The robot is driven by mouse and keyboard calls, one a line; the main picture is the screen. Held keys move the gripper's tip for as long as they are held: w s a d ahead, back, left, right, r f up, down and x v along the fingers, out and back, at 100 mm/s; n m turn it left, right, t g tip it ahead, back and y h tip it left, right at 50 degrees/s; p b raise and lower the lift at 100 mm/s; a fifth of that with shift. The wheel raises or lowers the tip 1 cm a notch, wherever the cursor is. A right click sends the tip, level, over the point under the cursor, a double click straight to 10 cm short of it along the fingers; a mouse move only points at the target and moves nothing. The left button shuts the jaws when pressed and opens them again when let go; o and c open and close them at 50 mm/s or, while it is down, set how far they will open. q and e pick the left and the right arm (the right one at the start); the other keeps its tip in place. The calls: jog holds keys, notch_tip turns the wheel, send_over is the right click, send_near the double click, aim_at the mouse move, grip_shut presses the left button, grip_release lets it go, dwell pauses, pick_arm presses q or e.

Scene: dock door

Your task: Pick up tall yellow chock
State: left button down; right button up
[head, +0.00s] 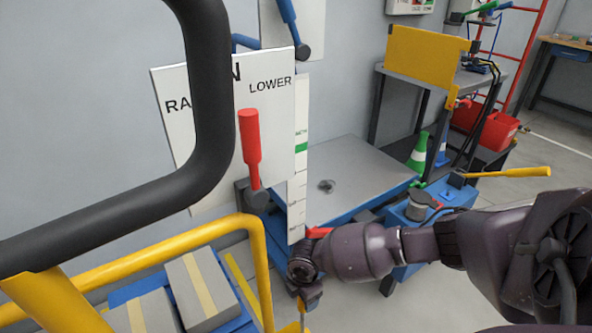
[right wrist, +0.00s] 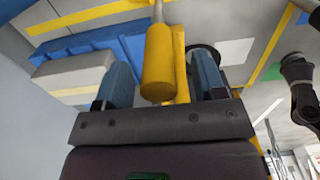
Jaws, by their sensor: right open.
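A yellow cylindrical handle (right wrist: 158,65) on a thin pale rod shows in the right wrist view; it appears to belong to the tall yellow chock. My right gripper (right wrist: 162,78) is open, its two blue fingers on either side of the handle with gaps visible. More yellow shows just behind the handle. In the head view my right gripper (head: 305,292) points down near the bottom centre, with a thin rod below it. The chock's body is mostly hidden or cut off there. My left gripper is out of view.
A yellow rail (head: 170,255) and grey boxes (head: 197,290) on a blue pallet are left of the gripper. A red-handled lever (head: 250,137) and white board (head: 172,95) stand behind. A grey-topped platform (head: 350,170) and blue box (head: 408,213) lie to the right.

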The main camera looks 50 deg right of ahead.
grip_shut()
dwell(0.4)
jog(key=shift+w, duration=0.15)
